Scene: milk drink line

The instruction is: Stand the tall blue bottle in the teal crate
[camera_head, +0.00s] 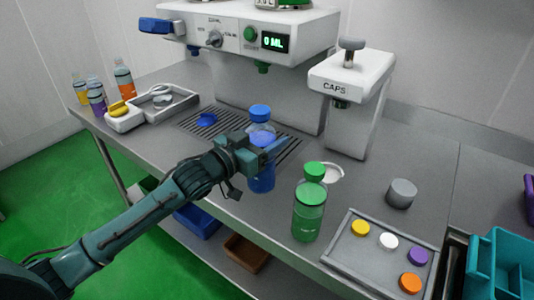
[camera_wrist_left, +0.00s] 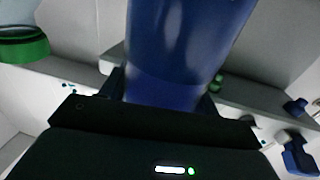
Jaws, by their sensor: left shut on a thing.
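The tall blue bottle (camera_head: 262,180) has a blue cap and stands upright over the near edge of the metal grille. My left gripper (camera_head: 258,158) is shut around its middle. In the left wrist view the blue bottle (camera_wrist_left: 180,55) fills the centre between the fingers. I cannot tell whether its base touches the counter. The teal crate (camera_head: 497,265) is at the right edge, partly cut off by the frame. My right gripper is not in view.
A green bottle (camera_head: 309,205) stands right of the blue one. A tray (camera_head: 345,262) with several coloured caps lies between it and the crate. A grey cylinder (camera_head: 401,193) stands behind the tray. The caps machine (camera_head: 350,85) and dispenser (camera_head: 270,45) stand behind.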

